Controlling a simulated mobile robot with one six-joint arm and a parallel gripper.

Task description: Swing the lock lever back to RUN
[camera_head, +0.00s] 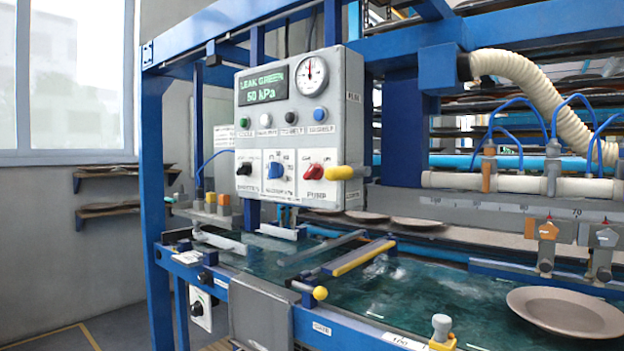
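No lever in view carries a readable LOCK or RUN label, so I cannot tell for sure which one is the lock lever. A yellow-ended handle (340,173) sticks out at the lower right of the grey control box (291,190), beside a red knob (314,171) over the word PUMP. A short lever with a yellow ball (320,293) sits at the front rail of the machine. A long yellow bar (364,258) lies slanted over the wet green bed. My gripper is not in view.
A plate (566,313) lies on the green bed at the right. Blue frame posts (152,200) and a ribbed hose (530,85) surround the bed. Open floor (50,318) shows at the lower left.

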